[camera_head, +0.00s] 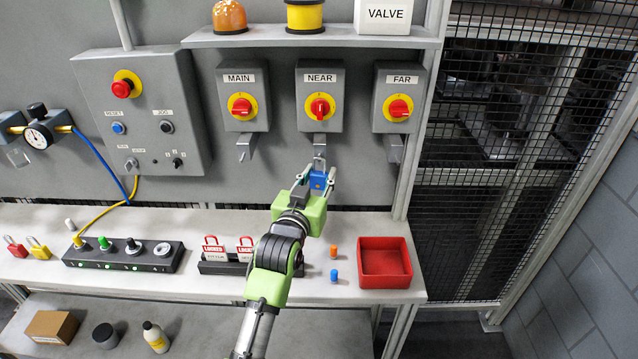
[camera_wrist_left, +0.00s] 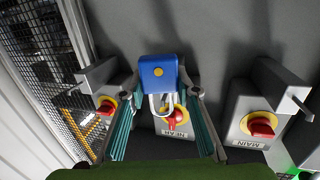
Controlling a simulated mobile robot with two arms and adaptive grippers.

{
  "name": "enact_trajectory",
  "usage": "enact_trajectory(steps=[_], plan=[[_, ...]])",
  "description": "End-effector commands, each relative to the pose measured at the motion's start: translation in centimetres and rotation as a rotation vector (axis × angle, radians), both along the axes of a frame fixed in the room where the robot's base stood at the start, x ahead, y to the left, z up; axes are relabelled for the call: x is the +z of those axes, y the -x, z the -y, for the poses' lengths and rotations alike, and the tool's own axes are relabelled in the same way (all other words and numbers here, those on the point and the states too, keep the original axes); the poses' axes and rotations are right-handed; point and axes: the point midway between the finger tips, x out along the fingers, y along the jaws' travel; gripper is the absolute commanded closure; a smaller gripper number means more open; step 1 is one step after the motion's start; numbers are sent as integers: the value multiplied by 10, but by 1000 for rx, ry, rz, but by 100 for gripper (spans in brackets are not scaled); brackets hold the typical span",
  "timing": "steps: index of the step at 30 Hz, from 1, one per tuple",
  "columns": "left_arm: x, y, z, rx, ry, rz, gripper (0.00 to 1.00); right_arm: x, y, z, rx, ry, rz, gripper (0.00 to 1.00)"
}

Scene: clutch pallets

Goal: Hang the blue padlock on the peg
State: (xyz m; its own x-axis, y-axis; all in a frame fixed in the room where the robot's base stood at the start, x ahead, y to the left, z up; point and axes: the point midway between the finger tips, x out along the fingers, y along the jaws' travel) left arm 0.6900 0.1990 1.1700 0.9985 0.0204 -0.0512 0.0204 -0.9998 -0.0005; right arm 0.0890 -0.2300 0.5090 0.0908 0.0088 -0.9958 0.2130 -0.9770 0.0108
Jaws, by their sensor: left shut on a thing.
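The blue padlock (camera_head: 317,181) is between the fingers of my left gripper (camera_head: 316,178), which is shut on it in front of the NEAR switch box. Its shackle points up toward the peg (camera_head: 319,142) under that box. In the left wrist view the padlock (camera_wrist_left: 158,71) sits between the two fingertips (camera_wrist_left: 165,92), its shackle overlapping the red NEAR switch. The NEAR peg is mostly hidden there, so I cannot tell whether the shackle is around it or only in front. My right gripper is not in view.
Similar pegs hang under the MAIN box (camera_head: 245,148) and FAR box (camera_head: 394,150). A shelf (camera_head: 310,38) is above the boxes.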

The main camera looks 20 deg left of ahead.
Motion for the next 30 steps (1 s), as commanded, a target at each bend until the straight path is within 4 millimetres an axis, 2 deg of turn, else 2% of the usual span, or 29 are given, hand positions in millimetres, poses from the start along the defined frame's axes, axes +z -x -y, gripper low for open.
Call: enact_trajectory(steps=[5, 12, 30], plan=[[-1, -11, -3, 0, 0, 4, 94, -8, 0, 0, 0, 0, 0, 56], [-7, -20, -6, 0, 0, 1, 94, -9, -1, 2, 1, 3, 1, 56], [-9, -22, -6, 0, 0, 2, 94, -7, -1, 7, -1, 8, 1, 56]])
